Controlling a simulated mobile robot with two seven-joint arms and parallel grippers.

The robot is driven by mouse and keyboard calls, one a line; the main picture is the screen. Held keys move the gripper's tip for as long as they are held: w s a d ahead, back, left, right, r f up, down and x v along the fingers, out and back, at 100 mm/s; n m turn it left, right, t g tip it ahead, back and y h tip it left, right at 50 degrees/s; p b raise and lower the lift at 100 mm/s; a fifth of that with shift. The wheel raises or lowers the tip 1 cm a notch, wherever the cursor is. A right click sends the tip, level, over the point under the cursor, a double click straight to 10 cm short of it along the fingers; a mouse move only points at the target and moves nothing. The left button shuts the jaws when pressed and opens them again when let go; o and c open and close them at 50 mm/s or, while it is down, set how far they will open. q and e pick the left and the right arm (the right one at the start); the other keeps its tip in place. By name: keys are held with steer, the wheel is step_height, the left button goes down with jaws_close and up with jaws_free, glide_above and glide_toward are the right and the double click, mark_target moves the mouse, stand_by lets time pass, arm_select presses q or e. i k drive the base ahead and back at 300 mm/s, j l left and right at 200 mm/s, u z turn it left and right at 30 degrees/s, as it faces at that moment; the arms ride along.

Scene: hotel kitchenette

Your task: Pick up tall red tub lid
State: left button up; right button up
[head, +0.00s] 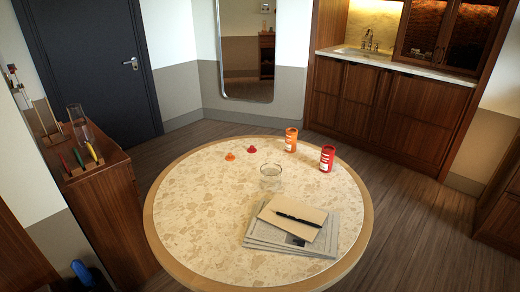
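A small red lid (252,149) with a raised knob lies on the far part of the round table (190,215). An orange lid (230,156) of similar shape lies just to its left and slightly nearer. The red tub (327,158) stands upright at the table's right side, with a pale label. An orange tub (291,139) stands upright behind it to the left, between the red lid and the red tub. Neither of my grippers shows in the head view.
A clear glass bowl (271,178) stands nearer than the red lid. Newspapers (285,245), a tan notebook (280,214) and a black pen (299,219) lie at front right. The table's left side is bare. A wooden cabinet (105,200) stands at left.

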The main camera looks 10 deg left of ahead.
mark_target(251, 151)
steer(key=i+l+z, duration=0.15)
steer(key=l, duration=0.25)
steer(key=i+l+z, duration=0.15)
steer(key=l, duration=0.25)
steer(key=i+l+z, duration=0.45)
steer(key=i+l, duration=0.35)
steer(key=i, duration=0.6)
steer(key=i+l+z, duration=0.15)
steer(key=i, duration=0.6)
steer(key=i+u, duration=0.4)
steer(key=i, duration=0.2)
steer(key=i+l+u, duration=0.1)
steer(key=i+u, duration=0.25)
steer(key=i, duration=0.2)
steer(key=i+j+u, duration=0.1)
steer(key=i+u, duration=1.2)
steer(key=u, duration=0.15)
steer(key=i+u, duration=0.2)
steer(key=u, duration=0.2)
steer(key=i+l+u, duration=0.15)
steer(key=u, duration=0.25)
steer(key=i+l+u, duration=0.2)
steer(key=i+u, duration=0.25)
steer(key=i+l+u, duration=0.25)
steer(key=u, duration=0.25)
steer(key=l, duration=0.1)
